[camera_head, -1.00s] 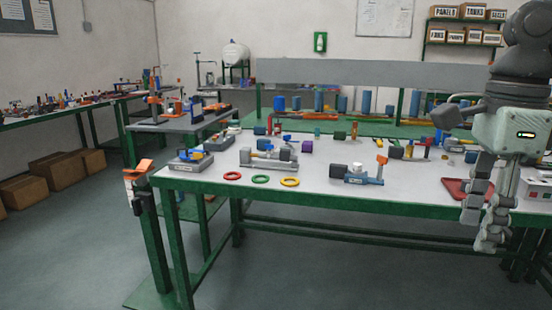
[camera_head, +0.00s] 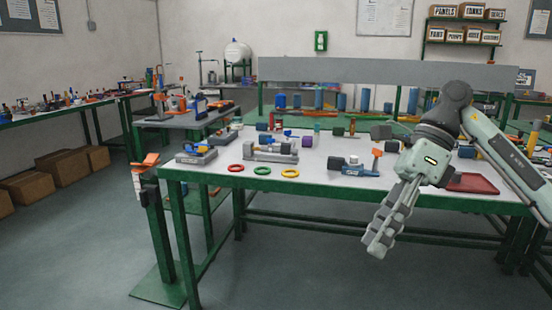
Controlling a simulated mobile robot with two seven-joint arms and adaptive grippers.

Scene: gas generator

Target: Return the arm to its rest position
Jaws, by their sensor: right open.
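My right arm (camera_head: 505,150) comes in from the right edge of the head view. My right gripper (camera_head: 385,235) points down and to the left, in front of the near edge of the green-framed table (camera_head: 330,190). Its jaws are open and nothing shows between them. It is apart from the parts on the tabletop, as far as the view shows. My left gripper is not in view.
Red, green and yellow rings (camera_head: 262,171) lie near the table's front edge. A blue-and-grey assembly (camera_head: 352,166) stands left of my right gripper, and a red tray (camera_head: 472,183) lies behind it to the right.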

